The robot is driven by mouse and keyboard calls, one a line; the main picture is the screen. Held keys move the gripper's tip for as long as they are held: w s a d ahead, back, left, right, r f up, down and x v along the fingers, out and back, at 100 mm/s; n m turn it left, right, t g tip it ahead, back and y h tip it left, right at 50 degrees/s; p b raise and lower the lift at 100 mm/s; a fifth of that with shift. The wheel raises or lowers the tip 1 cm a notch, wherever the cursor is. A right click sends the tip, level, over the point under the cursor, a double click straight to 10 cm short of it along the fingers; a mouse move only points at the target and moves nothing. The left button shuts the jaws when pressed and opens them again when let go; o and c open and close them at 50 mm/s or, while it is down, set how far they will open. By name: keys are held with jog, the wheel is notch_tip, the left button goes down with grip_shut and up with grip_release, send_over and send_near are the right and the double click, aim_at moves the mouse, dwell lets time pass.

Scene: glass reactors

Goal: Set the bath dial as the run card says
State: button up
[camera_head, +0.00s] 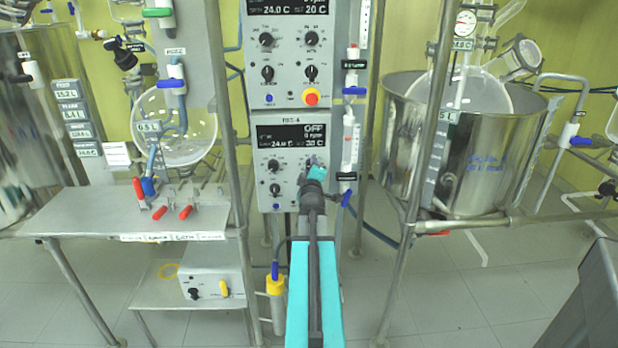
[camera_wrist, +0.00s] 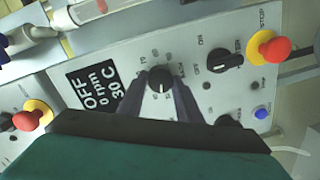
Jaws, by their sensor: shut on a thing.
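The lower control panel (camera_head: 291,135) faces me. Its display (camera_head: 291,137) shows OFF, 0 rpm, 24.0 C and 30 C. In the wrist view the display (camera_wrist: 97,88) reads OFF, 0 rpm, 30 C. My gripper (camera_head: 316,172) is at the panel's upper right dial, which it mostly hides in the head view. In the wrist view a round black dial (camera_wrist: 160,78) with a pale pointer mark sits between the fingertips of my gripper (camera_wrist: 161,92), which is shut on it. A white card (camera_head: 117,156) hangs at left; its text is too small to read.
A similar upper panel (camera_head: 289,55) with a red stop button (camera_head: 311,97) sits directly above. In the wrist view a black switch knob (camera_wrist: 225,61) and a red stop button (camera_wrist: 274,49) are near the dial. A steel frame post (camera_head: 405,250) stands right of my arm.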

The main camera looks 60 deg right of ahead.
jog(key=shift+s+d+m+b, duration=0.15)
jog(key=shift+m+b, duration=0.35)
jog(key=shift+b, duration=1.9)
jog(key=shift+m+b, duration=0.8)
jog(key=shift+b, duration=0.4)
jog(key=shift+s+d+f+m+t+b, duration=0.1)
jog(key=shift+m+t+b, duration=0.25)
jog(key=shift+m+b, duration=2.25)
jog(key=shift+s+a+f+m+t+b, duration=0.1)
jog(key=shift+m+t, duration=0.3)
jog(key=shift+m, duration=4.6)
jog(key=shift+s+d+f+m+t+b, duration=0.1)
jog(key=shift+m+t+b, duration=0.25)
jog(key=shift+m+b, duration=2.25)
jog(key=m+p, duration=0.2)
jog(key=shift+m, duration=0.3)
